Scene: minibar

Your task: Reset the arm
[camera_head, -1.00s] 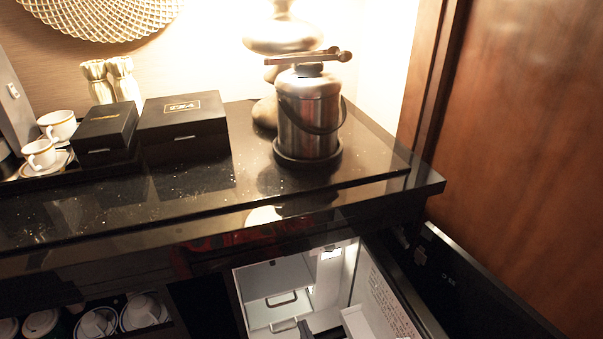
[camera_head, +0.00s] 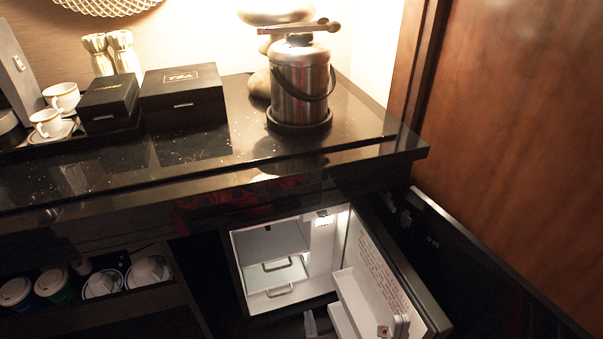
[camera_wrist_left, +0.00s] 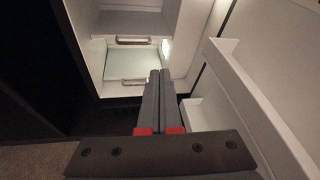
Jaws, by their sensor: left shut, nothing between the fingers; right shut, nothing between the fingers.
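My left gripper (camera_head: 311,323) shows at the bottom of the head view, in front of the open minibar fridge (camera_head: 240,262). In the left wrist view its two dark fingers (camera_wrist_left: 159,100) lie together, shut and empty, and point toward the fridge's lit interior. The fridge holds white shelves with metal handles (camera_head: 279,265). Its open door (camera_head: 372,262) with white inner bins stands to the right of the fingers. Most of my left arm is outside the head view. I cannot make out my right gripper in either view.
A black counter (camera_head: 240,150) overhangs the fridge. It carries a steel ice bucket (camera_head: 300,85), black boxes (camera_head: 182,92) and white cups (camera_head: 47,122). Lidded cups (camera_head: 100,284) sit in a lower drawer. A small grey and red-marked thing (camera_head: 384,331) by the door bins is unclear.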

